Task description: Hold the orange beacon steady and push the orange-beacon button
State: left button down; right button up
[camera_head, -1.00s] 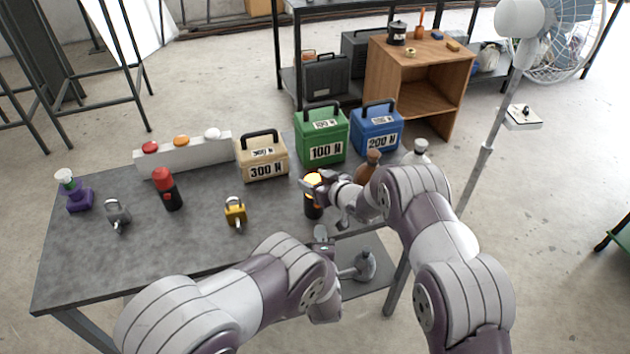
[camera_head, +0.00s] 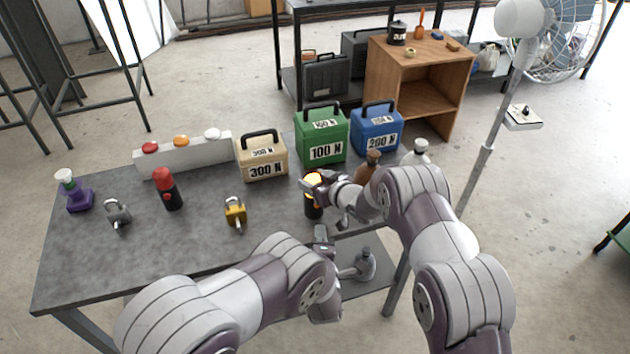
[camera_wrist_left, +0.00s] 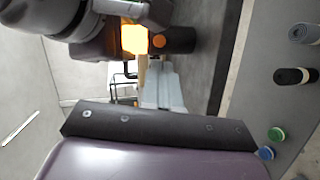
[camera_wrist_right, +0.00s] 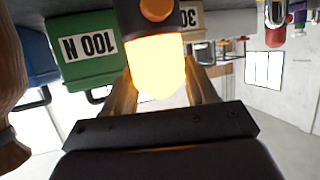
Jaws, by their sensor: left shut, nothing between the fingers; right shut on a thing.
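The orange beacon (camera_head: 313,189) stands upright near the table's right front edge, with a glowing top and a black body. My right gripper (camera_head: 316,186) is shut on its glowing top; in the right wrist view its fingers flank the lit dome (camera_wrist_right: 157,68). The round orange button (camera_wrist_left: 158,41) sits on the beacon's black body (camera_wrist_left: 180,40); it also shows in the right wrist view (camera_wrist_right: 156,9). My left gripper (camera_head: 321,233) is shut and empty, just in front of the beacon. In the left wrist view its fingertips (camera_wrist_left: 158,68) point at the button; I cannot tell whether they touch it.
Tan (camera_head: 262,160), green (camera_head: 321,138) and blue (camera_head: 376,130) weights stand behind. Brown (camera_head: 368,168) and white-capped bottles are near my right arm.

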aim_at(319, 215)
jog(key=shift+s, duration=0.1)
pick_arm(q)
jog(key=w+h, duration=0.2)
jog(key=w+f+n+g+h, duration=0.1)
jog(key=w+h, duration=0.2)
jog(key=w+f+n+g+h, duration=0.1)
jog(key=w+h, duration=0.1)
jog(key=w, duration=0.1)
dwell(0.5)
dwell(1.9)
